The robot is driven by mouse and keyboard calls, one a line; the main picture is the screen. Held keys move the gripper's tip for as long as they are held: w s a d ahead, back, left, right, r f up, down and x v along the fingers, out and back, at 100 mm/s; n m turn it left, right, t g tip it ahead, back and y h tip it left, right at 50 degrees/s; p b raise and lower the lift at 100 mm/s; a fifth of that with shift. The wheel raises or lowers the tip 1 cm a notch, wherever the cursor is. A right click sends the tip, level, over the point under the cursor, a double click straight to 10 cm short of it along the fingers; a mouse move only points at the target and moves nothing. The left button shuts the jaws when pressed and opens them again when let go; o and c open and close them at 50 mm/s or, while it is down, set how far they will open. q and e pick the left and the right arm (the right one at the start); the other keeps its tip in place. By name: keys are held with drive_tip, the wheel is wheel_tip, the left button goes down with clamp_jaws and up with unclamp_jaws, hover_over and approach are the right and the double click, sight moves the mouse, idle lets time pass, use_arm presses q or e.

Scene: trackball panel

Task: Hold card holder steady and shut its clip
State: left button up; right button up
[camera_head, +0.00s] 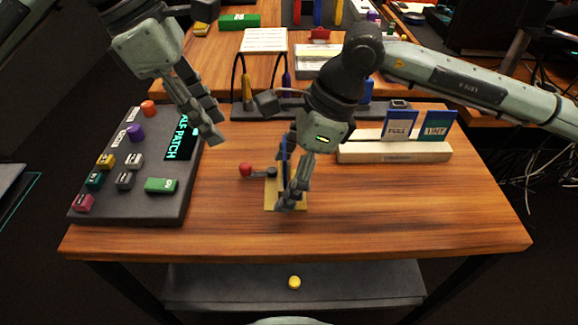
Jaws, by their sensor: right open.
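The card holder (271,199) is a small yellow base on the wooden table, with a thin blue upright piece (284,155) on it. Its clip seems to be the dark lever with a red ball knob (246,170), sticking out to the left. My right gripper (291,198) is open and points down at the holder, its fingers hiding much of the holder's right side. I cannot tell whether they touch it. My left gripper (215,127) is above the table, up and left of the red knob; its fingers look apart and empty.
A dark panel (130,205) with coloured knobs and a lit display lies at the table's left. A white rack (395,153) with two cards stands at the back right. A stand with hanging tools (262,105) is behind. The front and right of the table are clear.

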drive_tip(key=shift+c, duration=0.3)
drive_tip(key=c, duration=1.2)
use_arm(q)
drive_tip(key=shift+w, duration=0.15)
drive_tip(key=c, duration=0.4)
use_arm(e)
drive_tip(key=shift+c, duration=0.3)
use_arm(q)
drive_tip(key=w+m+g, duration=0.1)
drive_tip(key=w+a+f+m+g, duration=0.1)
drive_tip(key=w, duration=0.1)
drive_tip(key=w+a+m+g, duration=0.1)
drive_tip(key=w+m, duration=0.1)
drive_tip(key=shift+w+a+f+g, duration=0.2)
drive_tip(key=shift+f+g, duration=0.1)
drive_tip(key=shift+f, duration=0.1)
clamp_jaws()
drive_tip(key=w+a+m+g, duration=0.1)
drive_tip(key=m, duration=0.1)
drive_tip(key=w+a+m+g+h, duration=0.1)
drive_tip(key=w+m, duration=0.1)
drive_tip(key=w+a+m+g+h, duration=0.1)
drive_tip(key=w, duration=0.1)
drive_tip(key=shift+a+f+m, duration=0.3)
drive_tip(key=shift+a+m, duration=0.05)
drive_tip(key=shift+m, duration=0.05)
drive_tip(key=shift+w+a+m, duration=0.3)
drive_tip(key=shift+m, duration=0.1)
